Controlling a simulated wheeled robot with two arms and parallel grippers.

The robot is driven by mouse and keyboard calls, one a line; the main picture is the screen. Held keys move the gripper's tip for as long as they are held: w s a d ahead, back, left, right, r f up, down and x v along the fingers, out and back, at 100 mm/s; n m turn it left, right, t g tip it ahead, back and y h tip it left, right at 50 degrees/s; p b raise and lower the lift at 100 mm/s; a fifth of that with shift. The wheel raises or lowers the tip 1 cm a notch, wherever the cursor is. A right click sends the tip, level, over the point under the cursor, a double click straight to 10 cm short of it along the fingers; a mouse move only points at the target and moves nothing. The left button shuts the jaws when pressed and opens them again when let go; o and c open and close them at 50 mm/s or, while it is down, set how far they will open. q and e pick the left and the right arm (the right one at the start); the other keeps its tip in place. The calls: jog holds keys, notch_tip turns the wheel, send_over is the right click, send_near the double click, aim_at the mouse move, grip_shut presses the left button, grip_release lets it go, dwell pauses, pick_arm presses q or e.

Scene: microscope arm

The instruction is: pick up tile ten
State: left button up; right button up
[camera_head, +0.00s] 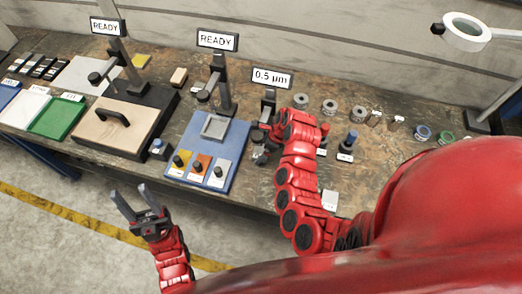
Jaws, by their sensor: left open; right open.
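Three small tiles with black knobs sit in a row on a blue board: a yellow tile (177,167), an orange tile (200,168) and a pale grey tile (220,176). Small labels lie by them, too small to read, so I cannot tell which is tile ten. My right gripper (261,148) is over the table just right of the blue board (188,135), apart from the tiles. It is open; its fingers are small and partly hidden by the arm. My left gripper (129,194) is open and empty, in front of the table over the floor.
Upright stands with READY signs (217,40) and a 0.5 µm sign (272,78) rise behind. Several metal rings and a blue-topped knob (350,140) are to the right.

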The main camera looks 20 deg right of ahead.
grip_shut()
dwell(0.5)
jog(key=shift+d+r, duration=0.1)
jog(key=shift+r, duration=0.05)
